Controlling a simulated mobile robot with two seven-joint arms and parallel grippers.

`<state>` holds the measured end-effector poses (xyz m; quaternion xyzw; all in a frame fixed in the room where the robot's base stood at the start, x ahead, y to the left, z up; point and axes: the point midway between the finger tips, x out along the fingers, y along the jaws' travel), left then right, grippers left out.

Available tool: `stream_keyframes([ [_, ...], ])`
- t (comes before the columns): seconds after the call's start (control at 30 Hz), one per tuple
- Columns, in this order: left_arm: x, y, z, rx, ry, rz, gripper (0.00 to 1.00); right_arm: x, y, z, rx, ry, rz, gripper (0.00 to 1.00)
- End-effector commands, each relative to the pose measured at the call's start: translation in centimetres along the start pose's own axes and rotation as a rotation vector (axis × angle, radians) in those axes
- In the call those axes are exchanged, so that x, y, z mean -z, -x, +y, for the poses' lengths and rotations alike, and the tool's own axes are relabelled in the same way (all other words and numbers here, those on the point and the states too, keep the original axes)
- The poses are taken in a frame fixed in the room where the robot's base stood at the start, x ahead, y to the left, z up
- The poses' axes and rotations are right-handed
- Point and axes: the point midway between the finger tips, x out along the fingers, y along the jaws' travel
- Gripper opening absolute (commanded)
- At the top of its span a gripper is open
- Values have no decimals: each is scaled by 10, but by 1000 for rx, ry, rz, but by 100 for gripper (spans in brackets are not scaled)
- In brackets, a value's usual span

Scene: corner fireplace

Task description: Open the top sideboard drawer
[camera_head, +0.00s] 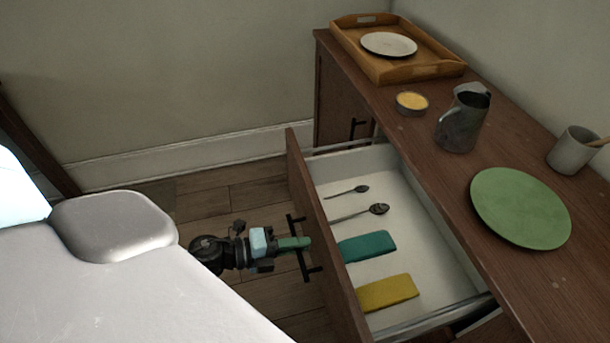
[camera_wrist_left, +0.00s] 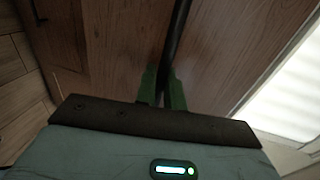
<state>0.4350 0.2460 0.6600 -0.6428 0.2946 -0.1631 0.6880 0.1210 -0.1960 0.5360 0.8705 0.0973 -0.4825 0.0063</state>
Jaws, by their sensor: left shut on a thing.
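The top sideboard drawer (camera_head: 325,232) stands pulled well out of the wooden sideboard (camera_head: 415,150) in the head view. Its pale interior holds two spoons (camera_head: 358,210), a folded teal cloth (camera_head: 367,246) and a folded yellow cloth (camera_head: 387,292). My left gripper (camera_head: 305,243) is at the drawer's front face, shut on the black bar handle (camera_head: 303,262). In the left wrist view the green fingers (camera_wrist_left: 163,88) close around the dark handle bar (camera_wrist_left: 177,40). My right gripper is not in view.
On the sideboard top are a wooden tray (camera_head: 385,73) with a plate (camera_head: 389,44), a yellow-filled tin (camera_head: 411,102), a metal jug (camera_head: 463,120), a grey cup (camera_head: 573,150) and a green plate (camera_head: 520,207). Wooden floor (camera_head: 215,208) lies left of the drawer.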

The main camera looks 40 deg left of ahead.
Motion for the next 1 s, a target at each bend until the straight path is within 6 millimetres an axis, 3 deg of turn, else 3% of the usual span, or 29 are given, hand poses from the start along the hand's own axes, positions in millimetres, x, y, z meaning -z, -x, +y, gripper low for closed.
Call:
stream_keyframes([
  [0.5, -1, 4, 0, 1, -1, -2, 0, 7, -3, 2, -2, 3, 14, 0],
  [0.53, -1, 4, 0, 1, -1, -2, 12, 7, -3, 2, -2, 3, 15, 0],
  [0.63, -1, 4, 0, 1, -1, -1, 25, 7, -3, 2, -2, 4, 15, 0],
  [1.0, 0, 8, 1, -1, 1, 0, 27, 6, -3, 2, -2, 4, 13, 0],
])
